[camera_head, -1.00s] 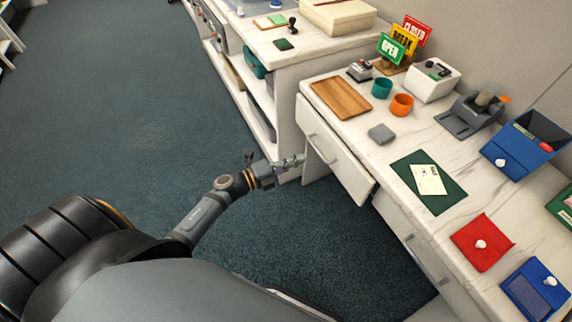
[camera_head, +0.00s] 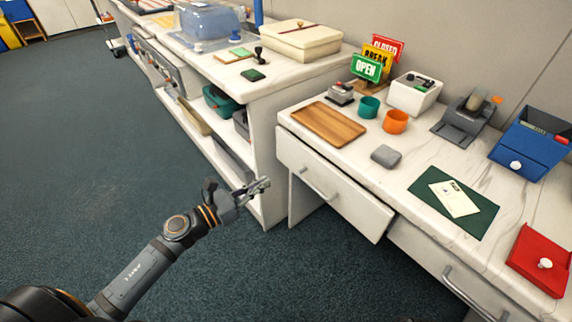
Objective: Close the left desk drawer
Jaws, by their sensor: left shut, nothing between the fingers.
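My left gripper (camera_head: 262,186) is shut and empty. It is to the left of the drawer front in the picture, apart from the handle. My right gripper is not in the picture.
A second drawer front (camera_head: 435,258) with a bar handle is to the right. A white shelf unit (camera_head: 262,100) stands behind my left gripper, close to it. The dark carpet (camera_head: 110,160) at the left is free.

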